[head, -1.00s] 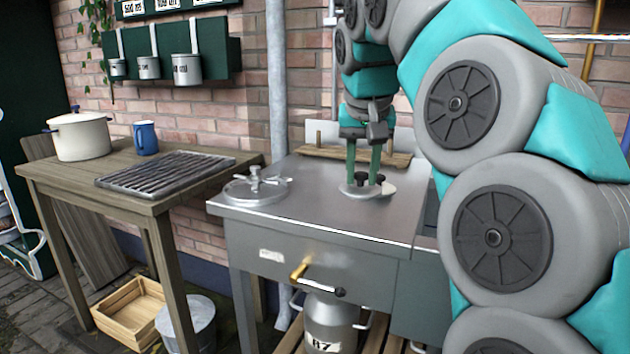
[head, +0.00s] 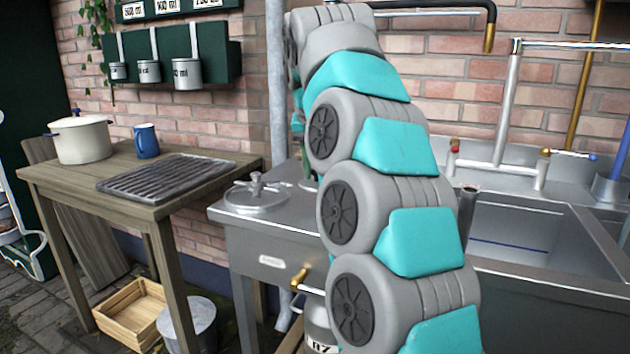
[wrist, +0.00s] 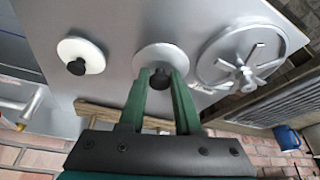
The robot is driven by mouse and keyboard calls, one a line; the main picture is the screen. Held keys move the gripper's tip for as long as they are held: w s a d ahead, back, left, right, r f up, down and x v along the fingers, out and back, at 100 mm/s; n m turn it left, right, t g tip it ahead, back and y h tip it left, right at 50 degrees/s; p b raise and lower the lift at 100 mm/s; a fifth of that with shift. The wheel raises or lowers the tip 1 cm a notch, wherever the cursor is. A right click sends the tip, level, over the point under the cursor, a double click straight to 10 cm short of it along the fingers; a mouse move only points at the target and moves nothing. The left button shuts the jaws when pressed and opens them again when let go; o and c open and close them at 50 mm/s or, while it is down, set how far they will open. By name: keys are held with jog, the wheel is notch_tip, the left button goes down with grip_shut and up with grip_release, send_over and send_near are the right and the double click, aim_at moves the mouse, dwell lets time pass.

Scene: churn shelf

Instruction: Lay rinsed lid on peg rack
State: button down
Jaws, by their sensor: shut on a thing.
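In the wrist view my gripper (wrist: 160,78) points down with its two green fingers closed around the black knob of a round grey metal lid (wrist: 160,56). The lid is flat and over the steel worktop; I cannot tell whether it touches it. In the head view my arm hides most of the gripper. A smaller white disc with a black knob (wrist: 80,48) lies left of the held lid in the wrist view. No pegs can be made out; a wooden bar (wrist: 95,108) runs along the worktop's wall side, partly behind my gripper.
A metal lid with a star-shaped clamp (head: 257,197) sits close beside, on the worktop's left end. Left is a wooden table (head: 60,176) with a slatted grey grate (head: 165,178), a blue mug (head: 147,141) and a cream pot (head: 82,142). A sink (head: 540,235) lies right.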

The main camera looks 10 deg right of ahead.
aim_at(314, 183)
jog(key=shift+w+a+f, duration=0.15)
jog(key=shift+w+f, duration=0.05)
jog(key=shift+w, duration=0.1)
jog(key=shift+f, duration=1.4)
jog(key=shift+f, duration=0.1)
jog(key=c, duration=0.6)
grip_release()
